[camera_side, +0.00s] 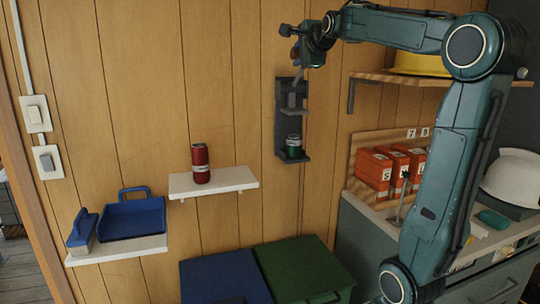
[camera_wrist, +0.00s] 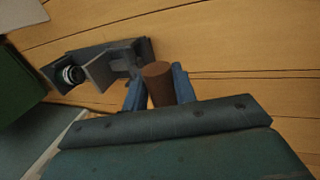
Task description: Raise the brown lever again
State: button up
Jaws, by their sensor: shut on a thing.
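The brown lever (camera_wrist: 158,84) shows in the wrist view as a short round handle between my two fingers. My gripper (camera_side: 299,56) is shut on it, at the top of the wall-mounted dark grey press (camera_side: 283,127). A grey link runs from the gripper down to the press in the side view, so the lever end stands above the press body. The brown grip itself is hidden or too small there. A green can (camera_side: 293,147) stands upright at the bottom of the press, and its round top shows in the wrist view (camera_wrist: 72,74).
A white shelf (camera_side: 240,181) with a red can (camera_side: 200,163) is left of the press. A lower shelf (camera_side: 120,250) holds a blue dustpan (camera_side: 130,216). Blue (camera_side: 222,276) and green (camera_side: 300,265) bins stand below. A wooden shelf (camera_side: 375,76) and orange boxes (camera_side: 374,170) are at right.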

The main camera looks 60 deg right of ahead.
jog(key=shift+d+r, duration=0.1)
jog(key=shift+r, duration=0.1)
jog(key=shift+w+d+r, duration=0.95)
jog(key=shift+w+r, duration=0.05)
jog(key=shift+r, duration=0.1)
jog(key=shift+o, duration=0.8)
jog(key=shift+r, duration=0.15)
jog(key=o, duration=0.7)
jog(key=shift+c, duration=0.2)
jog(key=v, duration=0.9)
jog(key=shift+s+a, duration=0.25)
jog(key=shift+a, duration=0.05)
